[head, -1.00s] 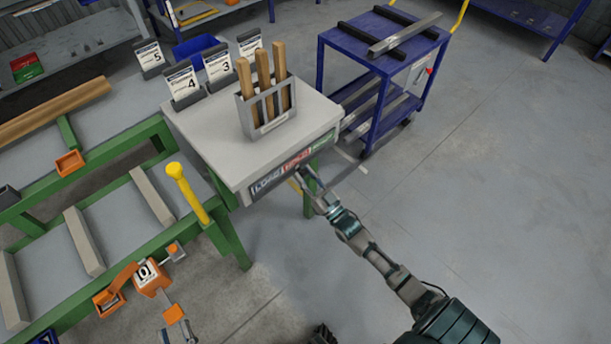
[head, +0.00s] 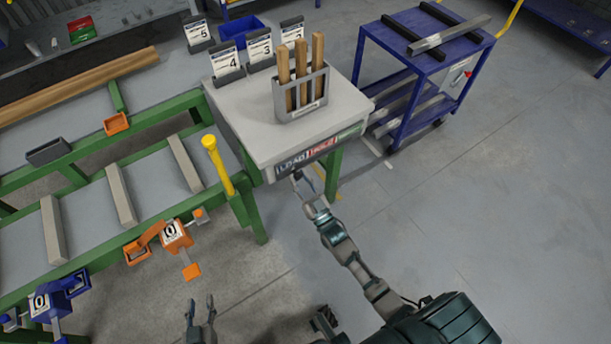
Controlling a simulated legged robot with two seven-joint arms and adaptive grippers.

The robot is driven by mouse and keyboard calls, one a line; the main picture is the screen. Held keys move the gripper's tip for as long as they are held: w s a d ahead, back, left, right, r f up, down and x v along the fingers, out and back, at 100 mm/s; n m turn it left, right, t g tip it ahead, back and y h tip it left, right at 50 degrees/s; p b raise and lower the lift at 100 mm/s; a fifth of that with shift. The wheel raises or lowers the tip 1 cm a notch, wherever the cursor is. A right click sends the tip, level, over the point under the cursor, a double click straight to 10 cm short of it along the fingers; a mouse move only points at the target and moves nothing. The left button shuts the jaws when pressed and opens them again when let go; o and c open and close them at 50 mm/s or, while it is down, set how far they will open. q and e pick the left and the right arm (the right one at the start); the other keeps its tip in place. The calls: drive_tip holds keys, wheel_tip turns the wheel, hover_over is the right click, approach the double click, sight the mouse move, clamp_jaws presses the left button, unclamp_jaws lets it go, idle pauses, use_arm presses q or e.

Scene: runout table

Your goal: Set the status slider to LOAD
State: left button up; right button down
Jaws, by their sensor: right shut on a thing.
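The status slider's label strip (head: 322,150) runs along the front edge of the small grey-topped table. It has a dark LOAD field at the left, a red field in the middle and a green field at the right. My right gripper (head: 297,177) is at the strip's lower edge, below the LOAD field, shut on the slider's knob. The fingers hide the knob, so its exact position is hard to see. My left gripper (head: 200,304) is open and empty, low in the picture, apart from the table.
On the grey tabletop (head: 255,115) stand a metal holder (head: 301,110) with wooden sticks and several number cards. A green runout frame (head: 150,235) with a yellow post (head: 217,163) and orange stops is at left. A blue cart (head: 425,60) stands behind right. Floor at right is clear.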

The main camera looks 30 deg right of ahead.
drive_tip(key=shift+a+f, duration=0.1)
drive_tip(key=c, duration=0.8)
unclamp_jaws()
drive_tip(key=shift+a, duration=0.1)
drive_tip(key=shift+c, duration=0.2)
drive_tip(key=shift+a, duration=0.1)
drive_tip(key=v, duration=1.2)
